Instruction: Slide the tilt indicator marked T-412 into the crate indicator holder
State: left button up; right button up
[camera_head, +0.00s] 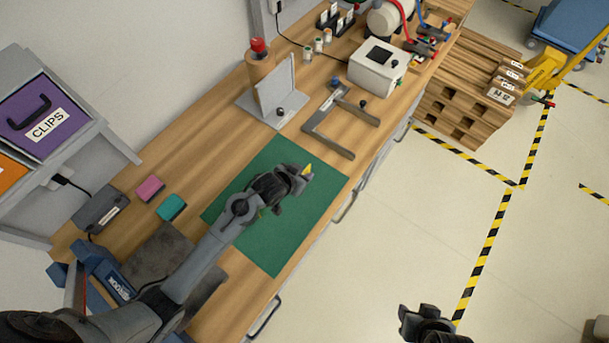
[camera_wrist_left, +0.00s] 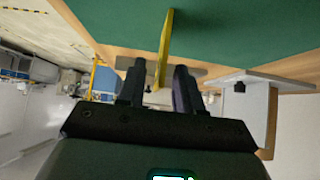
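My left gripper (camera_head: 298,178) is above the green mat (camera_head: 285,252) on the workbench. A thin yellow plate (camera_head: 308,169) sits between its fingertips. No crate indicator holder can be made out for certain. A black rack (camera_head: 336,20) with white-labelled pieces stands at the back.
A grey upright plate on a base (camera_head: 272,92) and a grey U-shaped frame (camera_head: 318,118) lie beyond the mat. A white box (camera_head: 377,70) is further back. Pink (camera_head: 150,188) and teal (camera_head: 171,207) blocks lie left. Labelled wooden crates (camera_head: 465,90) stand on the floor.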

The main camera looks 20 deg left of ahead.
aim_at(307, 172)
pick_arm(q)
jog(key=shift+x, duration=1.9)
grip_shut()
